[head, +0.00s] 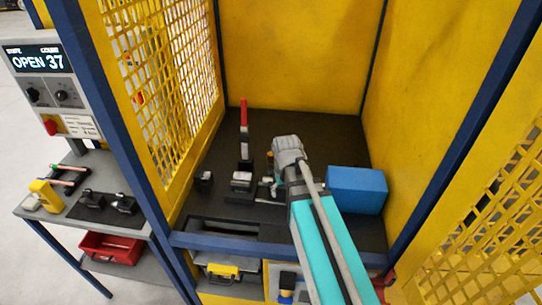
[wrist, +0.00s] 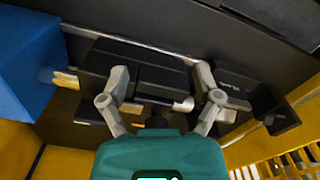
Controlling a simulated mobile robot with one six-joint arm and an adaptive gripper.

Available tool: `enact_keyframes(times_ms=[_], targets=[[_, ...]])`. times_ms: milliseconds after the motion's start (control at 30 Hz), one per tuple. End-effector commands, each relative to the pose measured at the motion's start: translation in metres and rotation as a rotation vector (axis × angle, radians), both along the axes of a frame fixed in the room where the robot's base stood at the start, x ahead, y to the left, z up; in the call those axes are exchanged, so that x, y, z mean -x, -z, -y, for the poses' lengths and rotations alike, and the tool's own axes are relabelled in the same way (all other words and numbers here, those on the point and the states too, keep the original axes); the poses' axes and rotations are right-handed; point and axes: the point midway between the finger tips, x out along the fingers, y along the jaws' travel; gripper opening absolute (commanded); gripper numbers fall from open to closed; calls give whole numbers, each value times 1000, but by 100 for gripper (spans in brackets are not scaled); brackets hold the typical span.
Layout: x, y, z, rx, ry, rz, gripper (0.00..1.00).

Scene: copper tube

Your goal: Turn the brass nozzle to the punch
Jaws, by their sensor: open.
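A short pale brass-coloured piece (wrist: 62,77) sticks out of a black block toward the blue box in the wrist view; it looks like the brass nozzle, but I cannot tell for sure. I cannot make out the punch.
A blue box (head: 356,189) stands right of my arm. A red-handled upright lever (head: 244,113) and small black fixtures (head: 242,181) stand to the left. Yellow walls and mesh enclose the dark bench. A side table (head: 85,220) and a display panel reading OPEN 37 (head: 38,62) stand outside.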

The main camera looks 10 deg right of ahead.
Motion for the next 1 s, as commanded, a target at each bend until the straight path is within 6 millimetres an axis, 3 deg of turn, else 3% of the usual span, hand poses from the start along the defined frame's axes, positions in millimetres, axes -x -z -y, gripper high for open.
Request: enact_keyframes(times_ms=[33, 200, 500, 700, 1000], targets=[[-27, -13, -1, 0, -14, 0, 82], [-93, -36, -1, 0, -74, 0, 82], [-194, -70, -2, -1, -175, 0, 82], [-226, -80, -2, -1, -212, 0, 82], [-231, -80, -2, -1, -220, 1, 82]])
